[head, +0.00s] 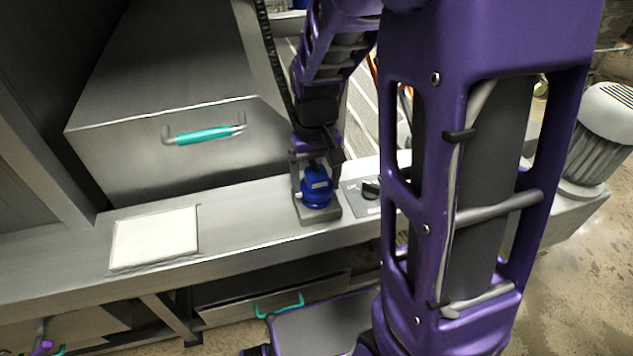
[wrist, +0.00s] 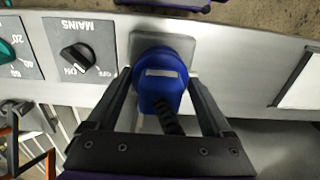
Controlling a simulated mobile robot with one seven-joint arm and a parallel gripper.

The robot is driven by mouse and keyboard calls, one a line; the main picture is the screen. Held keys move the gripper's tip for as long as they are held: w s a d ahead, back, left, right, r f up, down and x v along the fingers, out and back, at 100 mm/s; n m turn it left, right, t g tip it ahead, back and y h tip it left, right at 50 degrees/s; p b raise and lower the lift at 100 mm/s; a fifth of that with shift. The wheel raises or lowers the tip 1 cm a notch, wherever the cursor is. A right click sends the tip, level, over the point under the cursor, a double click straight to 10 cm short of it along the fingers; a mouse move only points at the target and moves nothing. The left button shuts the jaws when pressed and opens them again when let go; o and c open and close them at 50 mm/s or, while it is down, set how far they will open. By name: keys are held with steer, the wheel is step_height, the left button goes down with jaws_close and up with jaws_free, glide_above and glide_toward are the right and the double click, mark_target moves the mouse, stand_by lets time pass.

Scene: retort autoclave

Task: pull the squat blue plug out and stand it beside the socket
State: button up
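The squat blue plug (head: 317,190) stands upright on a grey square socket plate (head: 325,214) on the steel ledge. In the wrist view the plug (wrist: 165,72) is a round blue body with a pale label, seated against the socket plate (wrist: 148,42). A dark ribbed cord leaves it toward my gripper. My gripper (wrist: 160,78) is open, with one finger on each side of the plug. A narrow gap shows beside the left finger; contact on the right is hard to tell. In the head view my gripper (head: 316,168) is just over the plug.
A MAINS switch panel (wrist: 80,50) with a black knob sits right beside the socket; the head view shows its knob (head: 371,188). A white square pad (head: 155,238) lies on the ledge at left. Bare ledge (head: 245,215) lies between pad and socket. A steel box with a teal handle (head: 205,133) stands behind.

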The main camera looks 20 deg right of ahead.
mark_target(316, 170)
jaws_close()
steer(key=shift+r+p, duration=2.55)
steer(key=shift+r, duration=0.5)
